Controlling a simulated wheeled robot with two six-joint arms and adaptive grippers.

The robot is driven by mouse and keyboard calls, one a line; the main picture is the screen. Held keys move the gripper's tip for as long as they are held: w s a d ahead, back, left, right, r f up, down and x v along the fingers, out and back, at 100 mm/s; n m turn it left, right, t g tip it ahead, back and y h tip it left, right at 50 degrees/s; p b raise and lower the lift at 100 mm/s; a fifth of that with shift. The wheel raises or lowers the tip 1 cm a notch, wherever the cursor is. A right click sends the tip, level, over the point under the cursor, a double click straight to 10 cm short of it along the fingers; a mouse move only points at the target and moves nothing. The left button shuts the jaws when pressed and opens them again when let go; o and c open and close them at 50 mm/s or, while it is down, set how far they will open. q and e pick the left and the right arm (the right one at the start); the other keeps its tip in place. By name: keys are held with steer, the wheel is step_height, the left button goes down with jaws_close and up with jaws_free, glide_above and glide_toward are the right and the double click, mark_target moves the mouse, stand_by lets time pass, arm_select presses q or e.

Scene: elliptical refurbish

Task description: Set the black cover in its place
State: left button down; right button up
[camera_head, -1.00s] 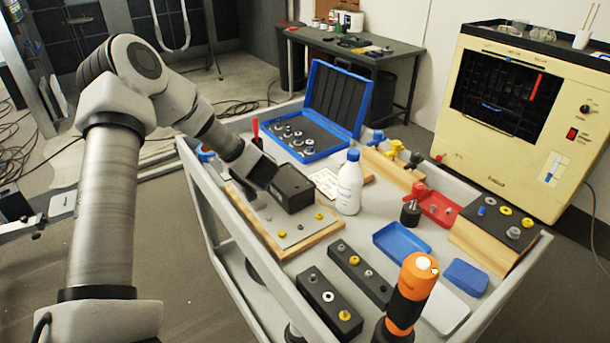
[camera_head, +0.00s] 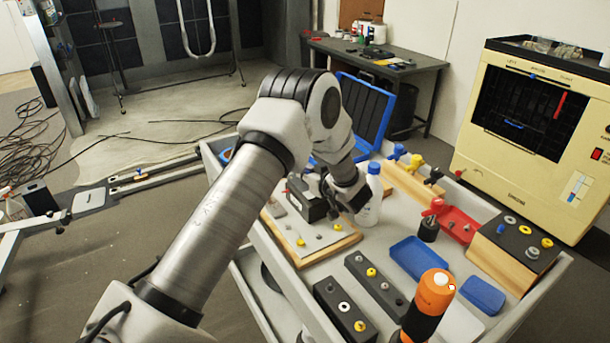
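The black cover (camera_head: 305,202) is a dark box-shaped piece. It is at the back of a grey metal plate (camera_head: 301,236) on a wooden board on the cart. My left arm comes in from the left and bends down over the cart. My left gripper (camera_head: 347,204) is low at the cover's right side, in front of the white bottle (camera_head: 369,210). Its fingers are dark and blend with the cover, so I cannot tell whether they touch it or how far they are apart. My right gripper is not in view.
An orange-and-black tool (camera_head: 426,305) stands upright in front. Black blocks with fittings (camera_head: 374,283) lie front of the plate. Blue trays (camera_head: 419,257), a red tray (camera_head: 456,222) and a wooden stand (camera_head: 497,252) fill the right side. The blue case (camera_head: 366,110) is partly hidden by my arm.

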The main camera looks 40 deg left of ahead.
arm_select(q)
steer(key=shift+a+f, duration=0.1)
steer(key=shift+f, duration=0.5)
steer(key=c, duration=1.2)
jaws_free()
steer(key=shift+c, duration=0.2)
steer(key=b+v, duration=0.1)
steer(key=v, duration=1.1)
